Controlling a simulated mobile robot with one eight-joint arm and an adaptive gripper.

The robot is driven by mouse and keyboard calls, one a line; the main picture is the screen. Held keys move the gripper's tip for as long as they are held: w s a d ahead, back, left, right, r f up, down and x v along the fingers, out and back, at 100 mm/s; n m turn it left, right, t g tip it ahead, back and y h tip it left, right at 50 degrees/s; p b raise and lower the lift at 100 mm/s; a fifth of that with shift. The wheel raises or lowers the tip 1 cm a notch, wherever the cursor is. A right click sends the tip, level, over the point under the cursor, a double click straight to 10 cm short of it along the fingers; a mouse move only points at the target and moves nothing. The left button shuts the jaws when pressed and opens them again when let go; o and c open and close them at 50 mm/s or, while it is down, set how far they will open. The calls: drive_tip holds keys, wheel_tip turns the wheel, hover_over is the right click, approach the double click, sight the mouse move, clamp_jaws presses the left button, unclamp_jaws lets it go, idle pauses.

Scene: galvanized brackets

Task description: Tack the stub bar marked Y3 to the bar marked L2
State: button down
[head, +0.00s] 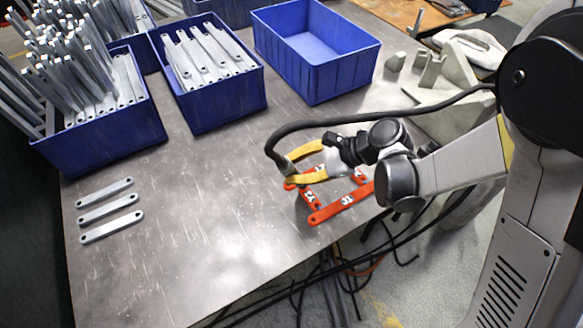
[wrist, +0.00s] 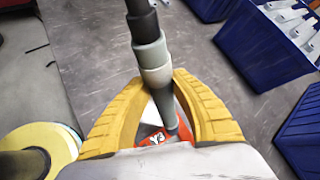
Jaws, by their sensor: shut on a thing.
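My gripper (head: 291,170) has yellow fingers, shut on a grey welding torch (head: 284,164) with a thick black cable. In the wrist view the torch (wrist: 153,55) stands between the fingers (wrist: 160,85), its narrow end close to the red stub bar marked Y3 (wrist: 155,138). I cannot tell whether it touches. In the head view Y3 (head: 310,198) is part of a layout of red bars near the table's right edge. A front bar (head: 342,205) has a mark I cannot read surely. A far bar is partly hidden by my gripper, so I cannot pick out L2.
Three loose grey bars (head: 109,210) lie at the table's left. Blue bins of grey bars (head: 228,115) and an empty blue bin (head: 345,78) stand at the back. Grey brackets (head: 452,75) stand at the right. The table's front middle (head: 200,250) is clear.

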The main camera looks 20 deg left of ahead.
drive_tip(key=shift+f+b, duration=0.4)
drive_tip(key=shift+b, duration=0.15)
idle(2.0)
wheel_tip(320, 180, up, 5)
drive_tip(key=p, duration=0.3)
drive_tip(key=shift+r+p, duration=0.1)
drive_tip(key=shift+p, duration=0.2)
idle(0.4)
